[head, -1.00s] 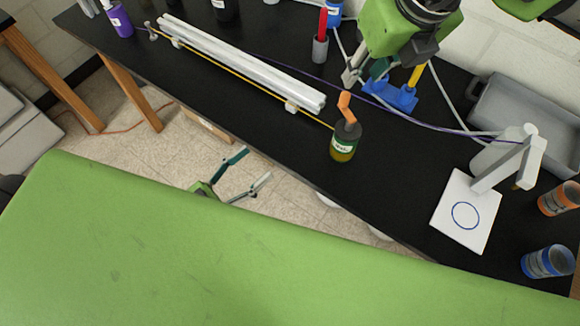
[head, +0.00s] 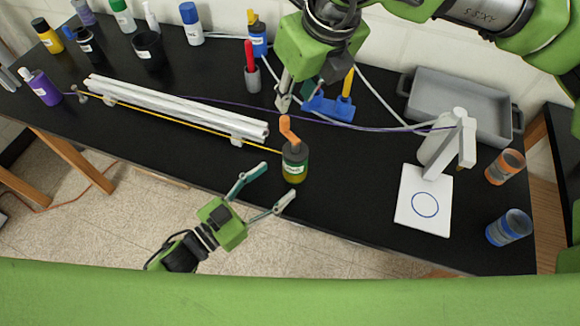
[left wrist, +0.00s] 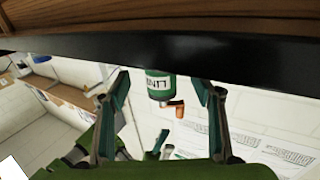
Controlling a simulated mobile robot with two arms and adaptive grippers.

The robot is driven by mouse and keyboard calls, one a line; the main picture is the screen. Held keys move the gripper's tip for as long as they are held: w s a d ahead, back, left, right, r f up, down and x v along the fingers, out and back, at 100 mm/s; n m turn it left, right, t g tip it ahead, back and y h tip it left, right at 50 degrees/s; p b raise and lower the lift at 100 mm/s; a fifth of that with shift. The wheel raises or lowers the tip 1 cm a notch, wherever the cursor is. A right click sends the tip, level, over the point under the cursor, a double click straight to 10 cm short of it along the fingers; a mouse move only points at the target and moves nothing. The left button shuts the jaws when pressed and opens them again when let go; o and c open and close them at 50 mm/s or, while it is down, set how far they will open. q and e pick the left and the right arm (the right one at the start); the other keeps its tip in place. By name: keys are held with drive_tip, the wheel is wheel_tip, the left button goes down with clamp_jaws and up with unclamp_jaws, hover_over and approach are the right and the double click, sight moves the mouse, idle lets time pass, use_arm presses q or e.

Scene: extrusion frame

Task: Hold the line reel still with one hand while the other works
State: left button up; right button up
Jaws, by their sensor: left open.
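The line reel (head: 294,164) stands upright near the bench's front edge. It is a dark green and yellow cylinder with a label and an orange crank on top. A yellow line runs from it to the left. My left gripper (head: 279,182) is open, just in front and to the left of the reel, with its fingers pointing toward it. In the left wrist view the reel (left wrist: 158,84) appears upside down between the spread fingers. My right gripper (head: 296,97) points down beside the blue stand, behind the reel; its fingers are partly hidden.
White extrusion bars (head: 180,108) lie along the bench at left. A blue stand (head: 330,107) with a yellow post is behind the reel. At right are a white dispenser (head: 444,150), a white plate (head: 424,200), a grey tray (head: 462,102) and two cans. Bottles stand at back left.

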sight(286, 173)
use_arm(q)
drive_tip(key=x, duration=0.7)
drive_tip(key=shift+w+d, duration=0.1)
drive_tip(key=c, duration=1.3)
